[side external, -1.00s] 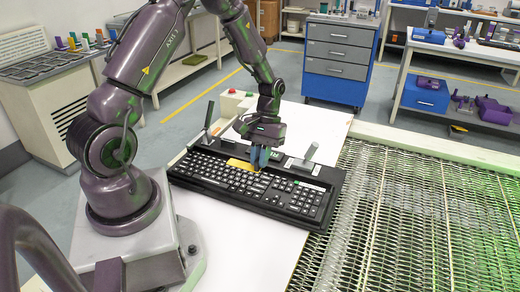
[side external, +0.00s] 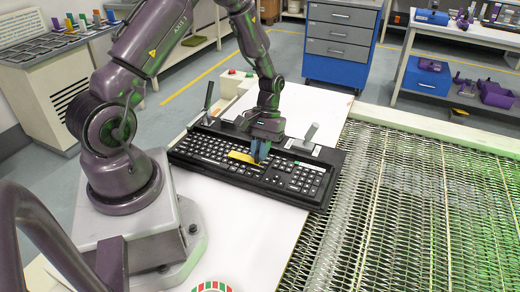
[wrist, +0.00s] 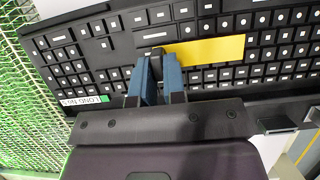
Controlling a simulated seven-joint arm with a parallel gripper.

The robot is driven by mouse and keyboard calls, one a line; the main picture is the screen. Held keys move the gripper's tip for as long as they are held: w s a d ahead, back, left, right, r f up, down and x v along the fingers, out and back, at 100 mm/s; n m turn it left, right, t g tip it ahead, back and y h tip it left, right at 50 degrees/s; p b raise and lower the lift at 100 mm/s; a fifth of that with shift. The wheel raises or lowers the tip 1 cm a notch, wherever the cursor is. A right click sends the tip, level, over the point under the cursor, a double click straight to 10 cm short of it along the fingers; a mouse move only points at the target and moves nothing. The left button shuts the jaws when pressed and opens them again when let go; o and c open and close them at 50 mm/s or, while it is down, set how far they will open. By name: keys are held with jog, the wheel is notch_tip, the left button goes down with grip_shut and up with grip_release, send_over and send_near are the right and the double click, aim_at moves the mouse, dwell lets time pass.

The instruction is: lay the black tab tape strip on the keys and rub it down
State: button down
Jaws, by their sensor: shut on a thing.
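The tape strip is a flat yellow piece with a dark tab at one end. In the wrist view the yellow strip (wrist: 205,50) stretches right from my gripper over the keys; it also shows in the side view (side external: 243,157). My gripper (side external: 260,152), with blue fingers (wrist: 158,72), is shut on the dark tab (wrist: 153,54). The black keyboard (side external: 205,176) lies below, its keys marked with pale labels. The strip lies over the middle key rows; whether it touches the keys I cannot tell. The fingers hide part of the keys.
A metal mesh surface (side external: 420,210) lies to the right. A red, green and white ring (side external: 212,287) shows at the bottom. A blue drawer cabinet (side external: 341,45) stands behind.

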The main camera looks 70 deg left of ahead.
jog(key=shift+f, duration=0.4)
dwell(0.4)
jog(key=c, duration=1.1)
grip_release()
jog(key=shift+r, duration=3.55)
